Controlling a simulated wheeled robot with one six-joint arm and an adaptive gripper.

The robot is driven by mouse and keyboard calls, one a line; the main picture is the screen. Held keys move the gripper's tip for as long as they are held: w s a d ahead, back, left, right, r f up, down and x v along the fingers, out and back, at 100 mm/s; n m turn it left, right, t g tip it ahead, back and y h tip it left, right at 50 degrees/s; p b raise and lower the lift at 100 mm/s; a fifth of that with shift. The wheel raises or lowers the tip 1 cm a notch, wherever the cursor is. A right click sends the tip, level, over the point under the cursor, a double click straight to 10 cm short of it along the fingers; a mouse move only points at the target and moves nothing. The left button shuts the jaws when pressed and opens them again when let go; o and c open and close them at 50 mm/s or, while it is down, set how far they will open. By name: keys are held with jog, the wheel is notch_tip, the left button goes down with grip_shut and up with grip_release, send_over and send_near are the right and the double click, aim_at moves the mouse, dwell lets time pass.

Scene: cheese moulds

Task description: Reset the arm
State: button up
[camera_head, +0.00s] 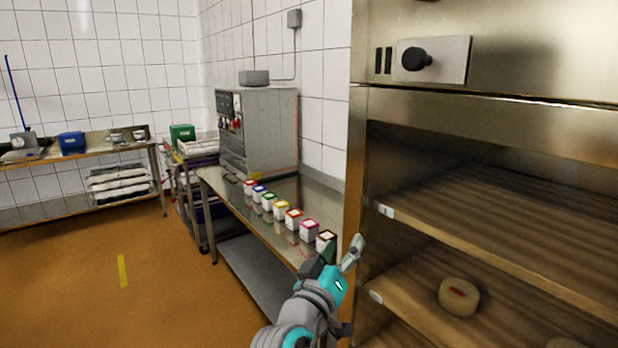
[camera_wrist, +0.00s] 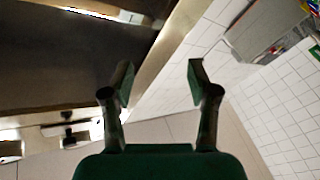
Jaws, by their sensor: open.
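My gripper (camera_head: 340,255) is at the lower middle of the head view, in front of the right end of the steel table and beside the shelf cabinet. It also shows in the wrist view (camera_wrist: 160,82), with its two fingers spread wide apart and nothing between them. It is in the air and holds nothing. My arm comes up from the bottom edge of the head view.
A steel cabinet (camera_head: 357,150) with wooden shelves stands close on the right; a round cheese (camera_head: 459,297) sits on one shelf. A row of several coloured boxes (camera_head: 293,218) stands on the steel table (camera_head: 262,232). The orange floor (camera_head: 90,275) at left is open.

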jog(key=s+d+f+n+y, duration=0.2)
jog(key=s+f, duration=0.2)
jog(key=f, duration=0.4)
jog(key=s+d+f+n+y, duration=0.1)
jog(key=s+d+f+y, duration=0.15)
jog(key=f, duration=0.55)
jog(key=s+d+f+n+y, duration=0.1)
jog(key=s+f+n+y, duration=0.1)
jog(key=s+f, duration=0.5)
jog(key=s+d+f+g+y, duration=0.2)
jog(key=s+d+f+y, duration=0.1)
jog(key=s+f, duration=0.9)
jog(key=s+d+r+m, duration=0.2)
jog(key=s+m, duration=0.1)
jog(key=s, duration=1)
jog(key=s+d+r+m, duration=0.1)
jog(key=s+r+m, duration=0.1)
jog(key=s, duration=1.1)
jog(key=shift+d+r+m+g+h, duration=0.4)
jog(key=shift+r+h, duration=0.05)
jog(key=shift+r, duration=0.2)
